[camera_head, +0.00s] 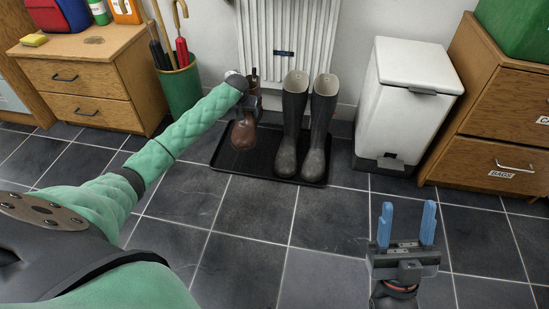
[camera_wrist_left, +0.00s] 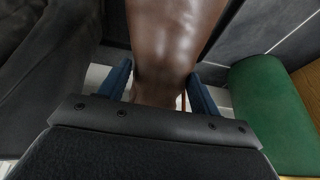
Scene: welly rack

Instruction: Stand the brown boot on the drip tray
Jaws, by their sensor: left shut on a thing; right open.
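The brown boot (camera_head: 244,133) is upright at the left part of the black drip tray (camera_head: 262,167) in the head view. Whether its sole touches the tray is hard to tell. My left gripper (camera_head: 250,103) is shut on the boot's shaft. In the left wrist view the brown shaft (camera_wrist_left: 172,40) lies between the blue fingers of my left gripper (camera_wrist_left: 160,88). My right gripper (camera_head: 407,228) is open and empty above the floor at the lower right.
A pair of dark wellies (camera_head: 290,125) stands on the tray right of the brown boot. A white pedal bin (camera_head: 400,105) is to the right. A green umbrella stand (camera_head: 180,90) is to the left. A white radiator (camera_head: 287,40) is behind. The tiled floor in front is clear.

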